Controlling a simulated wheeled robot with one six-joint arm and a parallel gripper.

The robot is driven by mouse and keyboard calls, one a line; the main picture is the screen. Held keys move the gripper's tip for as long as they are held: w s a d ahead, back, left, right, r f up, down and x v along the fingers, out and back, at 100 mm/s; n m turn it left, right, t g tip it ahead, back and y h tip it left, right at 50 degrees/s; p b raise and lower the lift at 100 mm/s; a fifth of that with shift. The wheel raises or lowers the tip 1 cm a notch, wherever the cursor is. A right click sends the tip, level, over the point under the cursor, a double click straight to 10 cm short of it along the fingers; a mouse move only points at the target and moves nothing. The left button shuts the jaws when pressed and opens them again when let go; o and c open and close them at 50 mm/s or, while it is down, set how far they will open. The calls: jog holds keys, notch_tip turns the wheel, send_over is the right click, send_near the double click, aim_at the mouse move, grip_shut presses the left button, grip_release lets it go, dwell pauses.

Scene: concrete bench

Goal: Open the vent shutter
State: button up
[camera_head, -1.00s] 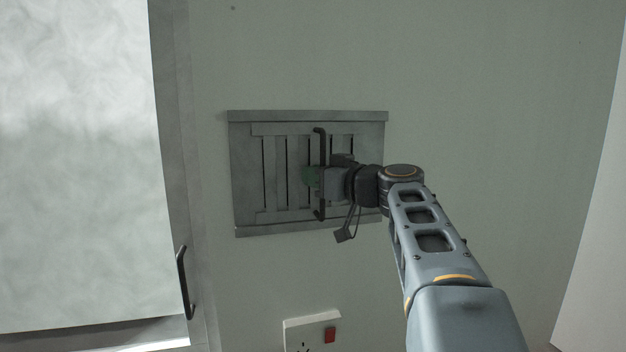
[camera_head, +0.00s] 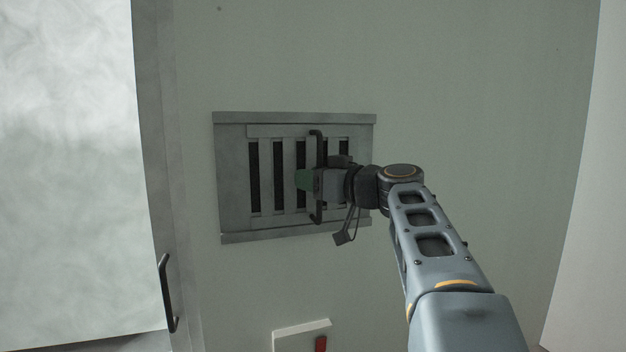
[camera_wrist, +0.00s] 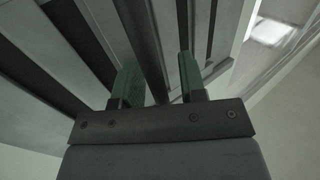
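The vent shutter (camera_head: 235,180) is a grey metal panel on the wall, with several upright slots that show as wide dark openings. Its dark upright bar handle (camera_head: 317,146) stands out from the slatted front plate. My gripper (camera_head: 306,182) is at the middle of the handle, in front of the slats. In the wrist view its two green fingers (camera_wrist: 160,78) stand apart with the dark handle bar (camera_wrist: 147,45) passing between them. The bar lies close to the left finger, with a gap on the right. Contact cannot be made out clearly.
A pale cabinet door (camera_head: 75,170) with a dark handle (camera_head: 167,292) is at the left. A white socket plate with a red switch (camera_head: 320,344) is on the wall below the vent. The wall right of the vent is clear up to a pale panel (camera_head: 585,200).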

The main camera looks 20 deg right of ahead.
jog(key=b+v, duration=0.5)
jog(key=v, duration=0.8)
jog(key=shift+s, duration=0.35)
jog(key=shift+d, duration=0.15)
jog(key=w+d+f+m+g+h, duration=0.1)
jog(key=d+f+m+g+h, duration=0.15)
jog(key=f+m, duration=0.55)
jog(key=w+d+f+m+g+h, duration=0.1)
jog(key=d+f+m+g+h, duration=0.2)
jog(key=f, duration=1)
jog(key=s+a+f+g+h, duration=0.1)
jog(key=s+a+f+g, duration=0.15)
jog(key=a+f, duration=0.4)
jog(key=s+a+f+g+h, duration=0.1)
jog(key=a+f+g+h, duration=0.15)
jog(key=f, duration=0.75)
jog(key=s+a+f+n, duration=0.2)
jog(key=a, duration=0.3)
jog(key=s+a+f+n+g, duration=0.1)
jog(key=a+f+n, duration=0.2)
jog(key=a, duration=0.2)
jog(key=shift+s+a+n+y, duration=0.3)
jog(key=shift+s+y, duration=0.1)
